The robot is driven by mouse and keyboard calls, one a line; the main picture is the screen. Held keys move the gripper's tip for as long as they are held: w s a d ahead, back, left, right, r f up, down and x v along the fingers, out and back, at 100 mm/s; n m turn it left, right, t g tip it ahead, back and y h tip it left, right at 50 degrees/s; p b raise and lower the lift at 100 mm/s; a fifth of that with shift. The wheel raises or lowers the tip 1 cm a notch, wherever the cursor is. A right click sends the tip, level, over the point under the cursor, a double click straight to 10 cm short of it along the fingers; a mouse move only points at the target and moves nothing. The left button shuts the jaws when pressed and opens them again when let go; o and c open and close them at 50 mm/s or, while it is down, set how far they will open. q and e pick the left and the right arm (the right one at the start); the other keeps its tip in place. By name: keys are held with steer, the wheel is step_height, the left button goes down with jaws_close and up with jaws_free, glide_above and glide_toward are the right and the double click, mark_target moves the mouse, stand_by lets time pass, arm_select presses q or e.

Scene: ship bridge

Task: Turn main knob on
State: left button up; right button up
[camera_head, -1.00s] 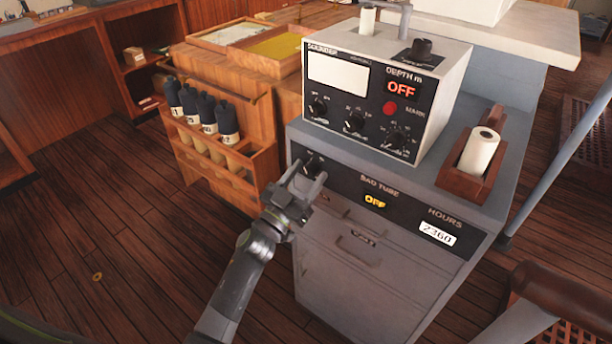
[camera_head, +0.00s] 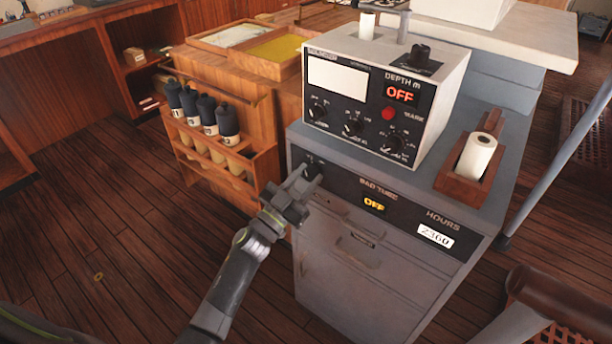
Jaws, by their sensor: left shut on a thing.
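A black knob (camera_head: 313,163) sits at the left end of the dark lower panel (camera_head: 340,183) on the grey cabinet. My left gripper (camera_head: 308,176) is shut on this knob, and its fingers partly hide it. The yellow display (camera_head: 374,204) on that panel reads OFF. Above it stands the white sounder box (camera_head: 345,50), whose red DEPTH display (camera_head: 401,93) also reads OFF. The sounder box has several black knobs and a red button (camera_head: 388,113) on its front. My right gripper is not in view.
A wooden rack (camera_head: 222,160) with several dark bottles stands left of the cabinet. A wooden holder with a paper roll (camera_head: 477,157) is on the cabinet top at right. A counter reads 2360 (camera_head: 435,236).

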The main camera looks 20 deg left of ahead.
arm_select(q)
steer(key=m+g+h+p, duration=0.1)
steer(key=m, duration=0.1)
steer(key=m+h+p, duration=0.1)
steer(key=m, duration=0.2)
steer(key=m+g+p, duration=0.1)
steer(key=m, duration=0.1)
steer(key=shift+a+r+m+g+h, duration=0.2)
steer(key=shift+m+g+h, duration=0.1)
steer(key=shift+m+h, duration=0.1)
steer(key=shift+m+g+h+p, duration=0.25)
steer(key=shift+m+g+p, duration=0.35)
steer(key=shift+m, duration=0.7)
steer(key=shift+m+g+h+p, duration=0.25)
steer(key=shift+m+g+p, duration=0.35)
steer(key=shift+m, duration=0.7)
steer(key=shift+f, duration=0.1)
steer(key=o, duration=1)
steer(key=shift+b+v, duration=1.9)
steer(key=shift+v, duration=6.75)
